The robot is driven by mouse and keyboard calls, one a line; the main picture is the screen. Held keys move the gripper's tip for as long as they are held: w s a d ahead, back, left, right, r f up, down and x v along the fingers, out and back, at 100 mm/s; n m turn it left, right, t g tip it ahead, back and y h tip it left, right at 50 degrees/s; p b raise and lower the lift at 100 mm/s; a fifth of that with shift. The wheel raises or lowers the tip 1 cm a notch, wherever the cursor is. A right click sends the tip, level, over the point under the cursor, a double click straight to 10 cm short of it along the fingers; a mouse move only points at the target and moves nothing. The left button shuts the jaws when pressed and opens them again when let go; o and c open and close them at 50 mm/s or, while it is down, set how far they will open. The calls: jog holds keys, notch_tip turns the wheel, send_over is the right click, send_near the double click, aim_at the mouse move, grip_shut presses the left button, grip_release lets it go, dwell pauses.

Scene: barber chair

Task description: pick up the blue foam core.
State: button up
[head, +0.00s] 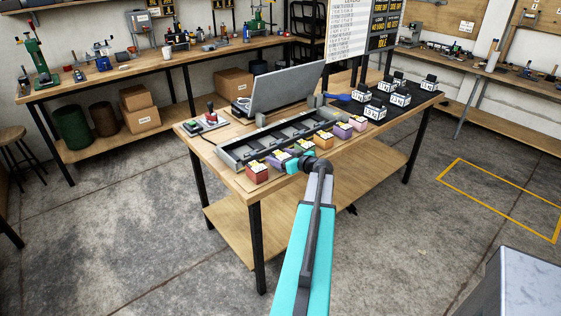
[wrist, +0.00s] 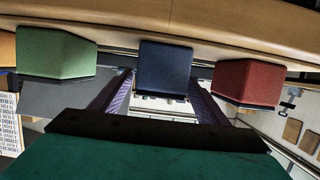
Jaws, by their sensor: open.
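The blue foam core (wrist: 165,68) is a dark blue block in the middle of the wrist view, at the edge of the wooden table.
A red block (wrist: 248,82) and a green block (wrist: 57,53) flank the blue core. The red block (head: 257,172) stands at the front corner. Behind the row is a long grey metal tray (head: 233,158) with a raised lid (head: 287,88). Weights (head: 374,110) stand farther right.

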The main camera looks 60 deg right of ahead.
aim_at(280, 154)
jog(key=c, duration=1.2)
jog(key=shift+r, duration=0.1)
jog(key=shift+r+b, duration=0.95)
jog(key=shift+r, duration=0.55)
jog(key=f+b+v, duration=0.1)
jog(key=v, duration=0.4)
jog(key=a+f+b+v, duration=0.1)
jog(key=b+v, duration=0.1)
jog(key=v, duration=0.3)
jog(key=a+f+b+v, duration=0.1)
jog(key=b+v, duration=0.1)
jog(key=v, duration=0.3)
jog(key=shift+s+a+r, duration=0.15)
jog(key=shift+s+a, duration=0.1)
jog(key=shift+s, duration=0.2)
